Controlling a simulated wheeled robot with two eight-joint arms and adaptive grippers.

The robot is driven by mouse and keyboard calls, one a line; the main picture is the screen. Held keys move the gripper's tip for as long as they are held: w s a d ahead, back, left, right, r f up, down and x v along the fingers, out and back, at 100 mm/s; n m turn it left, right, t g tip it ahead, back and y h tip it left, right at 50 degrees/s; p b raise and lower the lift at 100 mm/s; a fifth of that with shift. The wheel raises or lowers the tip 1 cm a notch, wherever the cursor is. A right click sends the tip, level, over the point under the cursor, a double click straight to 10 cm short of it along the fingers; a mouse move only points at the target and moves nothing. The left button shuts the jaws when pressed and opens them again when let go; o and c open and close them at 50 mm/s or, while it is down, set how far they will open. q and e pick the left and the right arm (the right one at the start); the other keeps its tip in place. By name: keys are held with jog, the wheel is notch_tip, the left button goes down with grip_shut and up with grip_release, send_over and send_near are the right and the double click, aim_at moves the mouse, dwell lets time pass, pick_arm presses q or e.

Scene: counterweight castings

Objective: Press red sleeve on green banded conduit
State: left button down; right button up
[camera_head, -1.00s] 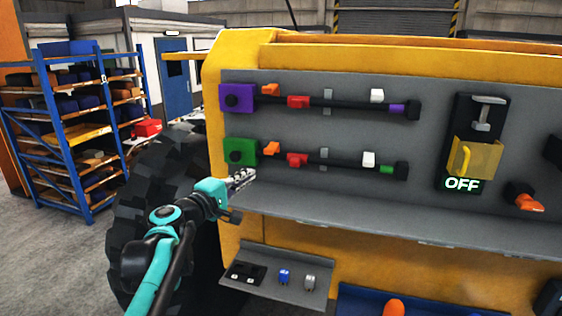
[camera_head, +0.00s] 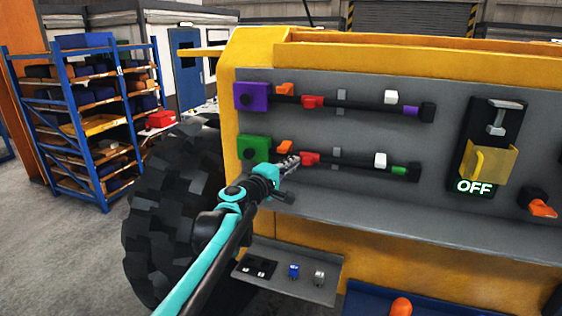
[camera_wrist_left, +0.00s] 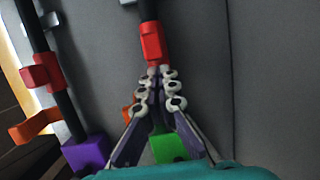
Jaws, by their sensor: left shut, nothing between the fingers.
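The green banded conduit is the lower black bar, with a green block (camera_head: 254,149) at its left end and a green band (camera_head: 399,170) near its right end. The red sleeve (camera_head: 309,159) sits around this conduit near its left part. It also shows in the left wrist view (camera_wrist_left: 151,41), straight ahead of the fingertips. My left gripper (camera_head: 293,162) is shut and empty, with its tips at or very close to the sleeve's left end. In the left wrist view the closed fingers (camera_wrist_left: 158,72) point at the sleeve; contact is hard to tell. My right gripper is not in view.
The upper conduit has a purple block (camera_head: 251,97) and its own red sleeve (camera_head: 312,102). An orange lever (camera_head: 284,147) stands near the green block. A white clip (camera_head: 380,160) is farther right. A switch panel (camera_head: 487,150) reads OFF. A grey tray (camera_head: 315,287) lies below.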

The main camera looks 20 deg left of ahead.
pick_arm(q)
jog(key=d, duration=0.8)
jog(key=shift+s+d+b, duration=0.15)
jog(key=shift+d+b, duration=0.15)
jog(key=shift+d, duration=0.05)
jog(key=shift+a, duration=0.2)
